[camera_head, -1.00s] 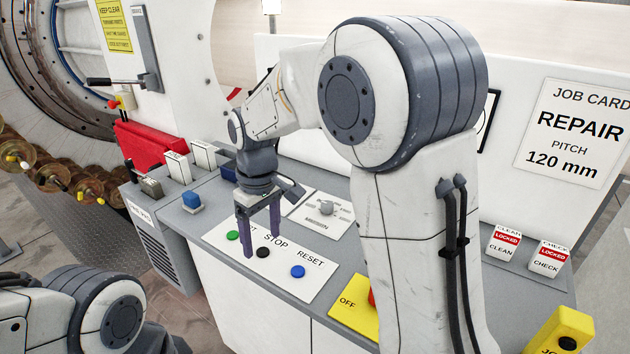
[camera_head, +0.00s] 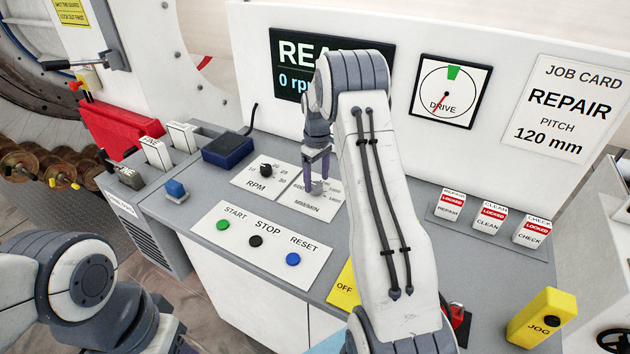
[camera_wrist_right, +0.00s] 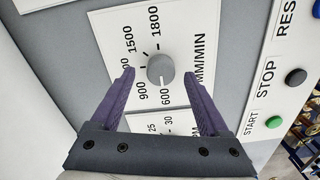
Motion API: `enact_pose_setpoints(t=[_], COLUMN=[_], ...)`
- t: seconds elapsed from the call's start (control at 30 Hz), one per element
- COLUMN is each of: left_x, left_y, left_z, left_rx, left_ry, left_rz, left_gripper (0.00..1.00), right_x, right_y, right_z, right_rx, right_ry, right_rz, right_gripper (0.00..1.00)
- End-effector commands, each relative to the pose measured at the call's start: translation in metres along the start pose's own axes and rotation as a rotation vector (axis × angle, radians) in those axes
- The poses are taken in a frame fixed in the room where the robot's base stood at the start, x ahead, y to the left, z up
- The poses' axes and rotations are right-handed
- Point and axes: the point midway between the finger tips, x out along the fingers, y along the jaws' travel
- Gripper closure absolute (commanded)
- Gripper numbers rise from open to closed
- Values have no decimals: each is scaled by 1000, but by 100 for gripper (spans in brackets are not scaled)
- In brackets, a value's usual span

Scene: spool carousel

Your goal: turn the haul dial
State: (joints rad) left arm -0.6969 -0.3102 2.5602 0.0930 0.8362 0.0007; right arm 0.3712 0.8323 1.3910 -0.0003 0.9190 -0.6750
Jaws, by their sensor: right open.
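The haul dial (camera_head: 319,188) is a small grey knob on a white MM/MIN plate, partly hidden by my gripper in the head view. In the right wrist view the knob (camera_wrist_right: 160,68) shows clearly, ringed by numbers, with its mark toward 600. My right gripper (camera_head: 317,176) is open above the dial. In the right wrist view its purple fingers (camera_wrist_right: 159,75) stand on either side of the knob, with a gap on both sides. My left arm is at the lower left of the head view; its fingers do not show.
The black RPM knob (camera_head: 266,170) sits just left of the haul dial. In front are the START (camera_head: 223,225), STOP (camera_head: 255,241) and RESET (camera_head: 293,259) buttons. A dark blue box (camera_head: 228,149) stands behind left. The DRIVE gauge (camera_head: 448,92) is on the back panel.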

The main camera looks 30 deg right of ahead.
Motion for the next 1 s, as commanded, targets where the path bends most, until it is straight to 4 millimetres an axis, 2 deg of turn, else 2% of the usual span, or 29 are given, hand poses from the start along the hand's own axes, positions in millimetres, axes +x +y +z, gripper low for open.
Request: enact_pose_setpoints(t=[0.2, 0.5, 0.57, 0.7, 0.73, 1.0], left_x=[-6, -6, -6, -6, -6, -6], left_y=[0, 0, 0, 0, 0, 0], left_z=[0, 0, 0, 0, 0, 0], left_rx=[0, 0, 0, 0, 0, 0], left_ry=[0, 0, 0, 0, 0, 0], left_rz=[0, 0, 0, 0, 0, 0], left_gripper=[50, 50, 50, 50, 50, 50], right_x=[20, 23, 23, 23, 23, 23], right_y=[-2, -2, -3, -3, -3, -3], right_z=[-1, -2, -2, -3, -3, -3], right_rx=[-2, -4, -4, -4, -4, 22], right_ry=[-1, 0, 1, 1, 1, 1], right_rz=[-1, 0, 0, 0, 0, 0], right_gripper=[21, 21, 40, 94, 100, 100])
